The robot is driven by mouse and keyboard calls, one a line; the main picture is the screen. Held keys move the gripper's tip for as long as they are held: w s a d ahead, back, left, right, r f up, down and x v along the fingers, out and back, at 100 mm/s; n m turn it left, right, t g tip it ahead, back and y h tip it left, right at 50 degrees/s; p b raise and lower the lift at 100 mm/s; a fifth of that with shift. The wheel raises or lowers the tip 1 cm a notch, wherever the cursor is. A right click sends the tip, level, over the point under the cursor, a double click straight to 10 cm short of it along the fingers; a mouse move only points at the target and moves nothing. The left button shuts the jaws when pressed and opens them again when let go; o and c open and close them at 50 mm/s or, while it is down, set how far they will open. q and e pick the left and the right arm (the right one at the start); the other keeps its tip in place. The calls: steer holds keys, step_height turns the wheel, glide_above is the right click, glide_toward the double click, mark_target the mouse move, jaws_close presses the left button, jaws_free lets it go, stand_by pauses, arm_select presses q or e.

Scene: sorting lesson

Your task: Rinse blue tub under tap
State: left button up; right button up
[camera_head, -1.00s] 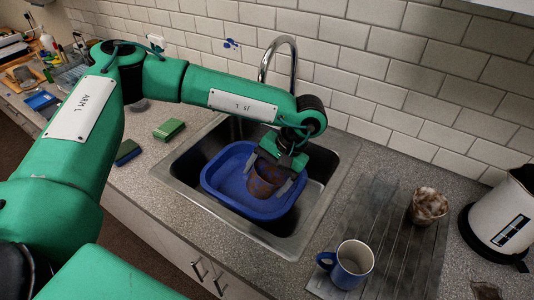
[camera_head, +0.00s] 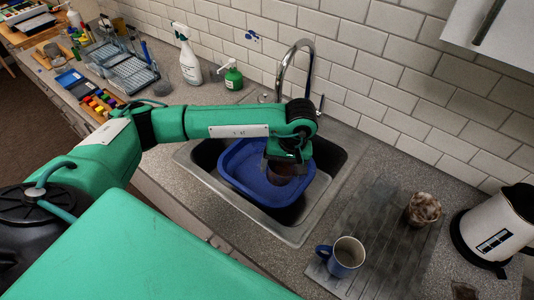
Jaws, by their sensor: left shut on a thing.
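The blue tub (camera_head: 281,173) looks mostly brown with dirt and shows below my left gripper (camera_head: 286,164). My left gripper is shut on it, pointing down into the sink (camera_head: 325,190). The tub is over or inside a larger blue basin (camera_head: 238,165) that sits in the sink; I cannot tell whether it touches the basin floor. The gripper and wrist hide the tub's upper part. The chrome tap (camera_head: 283,66) arches up behind the sink, its outlet partly hidden by my wrist. I see no water running. My right gripper is not in view.
A blue mug (camera_head: 345,257) and a dirty whitish-brown tub (camera_head: 422,208) stand on the ridged draining board (camera_head: 375,220). A white kettle (camera_head: 495,222) is at the right. A spray bottle (camera_head: 187,55), green soap bottle (camera_head: 233,75) and wire rack (camera_head: 125,68) stand behind my arm.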

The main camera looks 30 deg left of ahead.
arm_select(q)
steer(key=a, duration=0.1)
steer(key=a+n+p, duration=0.2)
steer(key=shift+s+r, duration=0.25)
steer(key=shift+a+n+p, duration=0.35)
steer(key=shift+a+n, duration=0.05)
steer(key=shift+a, duration=0.1)
steer(key=w+a+f+b, duration=0.1)
steer(key=w+b, duration=0.2)
steer(key=w, duration=0.4)
steer(key=w+a+f+b, duration=0.2)
steer(key=w+b, duration=0.1)
steer(key=w, duration=0.3)
steer(key=shift+w+t+b, duration=0.3)
steer(key=shift+w, duration=0.05)
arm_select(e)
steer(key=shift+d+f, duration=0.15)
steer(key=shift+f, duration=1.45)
arm_select(q)
steer(key=shift+a, duration=0.1)
steer(key=shift+w+d+b, duration=0.15)
steer(key=shift+d+b, duration=0.15)
steer(key=shift+d, duration=0.3)
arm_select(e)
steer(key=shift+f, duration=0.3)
